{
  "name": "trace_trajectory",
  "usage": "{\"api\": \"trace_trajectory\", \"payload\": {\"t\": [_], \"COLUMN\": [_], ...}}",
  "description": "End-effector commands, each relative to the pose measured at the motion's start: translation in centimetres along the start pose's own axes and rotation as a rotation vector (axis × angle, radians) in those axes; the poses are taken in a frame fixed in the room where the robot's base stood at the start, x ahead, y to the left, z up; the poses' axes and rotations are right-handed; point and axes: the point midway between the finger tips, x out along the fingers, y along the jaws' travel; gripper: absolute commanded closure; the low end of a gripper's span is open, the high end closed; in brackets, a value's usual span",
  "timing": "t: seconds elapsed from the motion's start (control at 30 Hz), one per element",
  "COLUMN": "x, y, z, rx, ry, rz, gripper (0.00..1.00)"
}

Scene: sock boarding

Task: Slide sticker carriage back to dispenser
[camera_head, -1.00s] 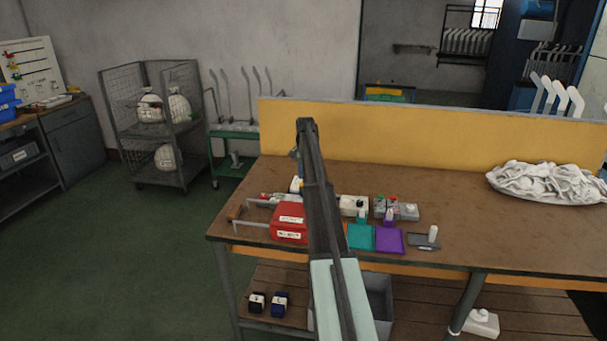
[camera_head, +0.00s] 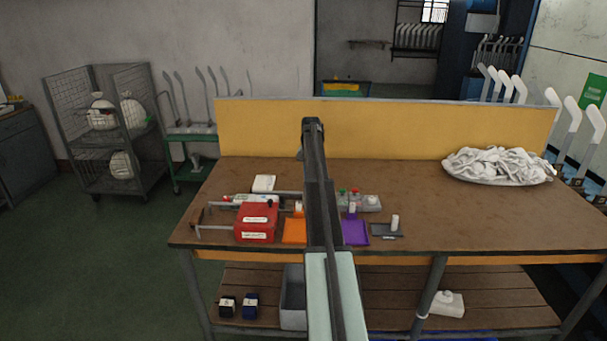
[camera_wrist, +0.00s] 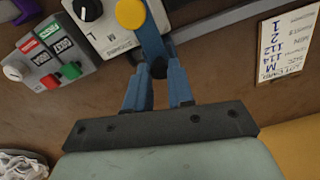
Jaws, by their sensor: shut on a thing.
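In the wrist view my gripper (camera_wrist: 162,82) has its blue fingers closed on a dark knob (camera_wrist: 160,68) at the end of a blue bar (camera_wrist: 150,38), which looks like the sticker carriage. In the head view my arm hides the fingertips and most of the carriage.
A red box (camera_head: 257,222), orange tray (camera_head: 294,231) and purple tray (camera_head: 355,232) stand near the table's front. A button box (camera_wrist: 60,60) is left of the dial box. A written card (camera_wrist: 285,45) lies right of a grey rail (camera_wrist: 230,26). The right tabletop (camera_head: 440,205) is largely clear.

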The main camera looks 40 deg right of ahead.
Motion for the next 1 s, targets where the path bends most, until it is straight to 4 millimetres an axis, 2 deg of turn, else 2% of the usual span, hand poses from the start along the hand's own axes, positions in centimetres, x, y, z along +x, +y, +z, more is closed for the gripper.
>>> {"api": "trace_trajectory", "payload": {"t": [0.3,0.33,0.6,0.87,1.0], "x": [0.0,0.0,0.0,-0.2,-1.2], "y": [0.7,0.7,0.5,0.4,0.3], "z": [-0.1,-0.1,-0.1,-0.1,-0.1], "rx": [0.005,0.005,0.004,0.003,0.003], "ry": [0.001,0.001,0.001,0.001,0.001], "rz": [0.009,0.009,0.007,0.005,0.004], "gripper": [1.00,0.76,0.52,0.52,0.52]}}
